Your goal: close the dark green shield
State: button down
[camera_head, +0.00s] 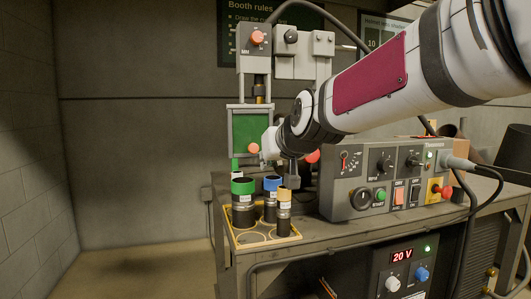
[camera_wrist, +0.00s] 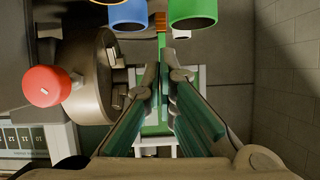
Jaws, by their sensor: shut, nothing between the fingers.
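The dark green shield (camera_head: 247,124) is a green panel in a light grey frame, upright on the press-like machine, with an orange-red knob (camera_head: 253,148) at its lower right. My gripper (camera_wrist: 166,72) is shut and empty, with its fingertips close together in the wrist view. Behind the fingers there, a green surface in a pale frame (camera_wrist: 142,151) partly shows; I cannot tell surely that it is the shield. In the head view my wrist is just right of the shield, and the fingers are mostly hidden. Contact with the knob cannot be told.
A wooden tray (camera_head: 262,243) with green (camera_head: 243,201), blue (camera_head: 271,201) and yellow-topped (camera_head: 284,213) cylinders stands below the shield. A control box (camera_head: 385,180) with knobs and cables is at right. A red button (camera_wrist: 46,86) lies left of my fingers. The left floor is clear.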

jog(key=s+f+b, duration=0.1)
jog(key=s+f, duration=0.1)
jog(key=s+d+f, duration=0.1)
jog(key=s+f, duration=0.1)
jog(key=s+d+f+b, duration=0.1)
jog(key=s+f, duration=0.1)
jog(key=f, duration=0.1)
jog(key=shift+s+d+b, duration=0.2)
jog(key=shift+s+b, duration=0.05)
jog(key=shift+b, duration=0.05)
jog(key=s+d+f+m+g+h, duration=0.1)
jog(key=s+d+f+g, duration=0.35)
jog(key=s, duration=0.85)
jog(key=s+d+f+m+g+h, duration=0.1)
jog(key=s+d+f+g+h, duration=0.15)
jog(key=s+d+f, duration=0.7)
jog(key=s+d+f+m+g+h, duration=0.15)
jog(key=s+g, duration=0.35)
jog(key=s, duration=1.2)
notch_tip(320, 180, up, 40)
jog(key=t+p, duration=0.4)
jog(key=p, duration=3.4)
jog(key=shift+y, duration=0.4)
